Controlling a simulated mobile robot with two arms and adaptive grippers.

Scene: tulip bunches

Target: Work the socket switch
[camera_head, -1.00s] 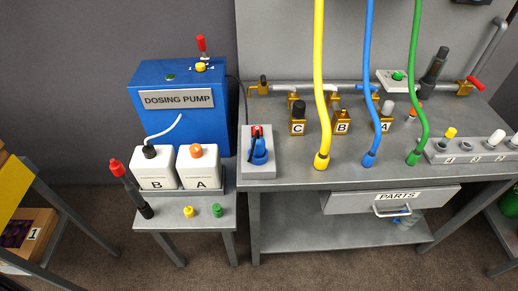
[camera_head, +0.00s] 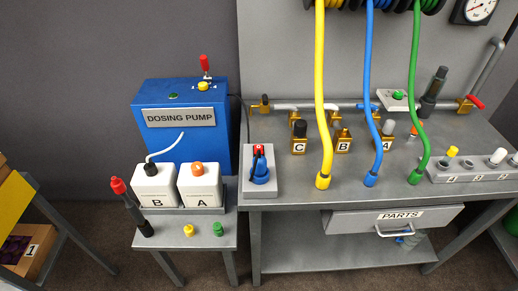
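The socket is a grey block (camera_head: 245,187) at the left front corner of the workbench, right of the blue dosing pump. A blue plug (camera_head: 261,175) sits in it, with a dark cable looping over it. A small red part (camera_head: 259,149), which looks like the switch, is at the socket's back end. It is partly crossed by the dark cable, and its position is too small to tell. Neither of my grippers is in view, and nothing of mine touches the socket.
The dosing pump (camera_head: 184,118) and white canisters B (camera_head: 156,186) and A (camera_head: 200,186) stand to the left. Yellow (camera_head: 320,100), blue (camera_head: 368,100) and green (camera_head: 413,80) hoses hang down right of the socket. The bench surface (camera_head: 285,180) just beside the socket is clear.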

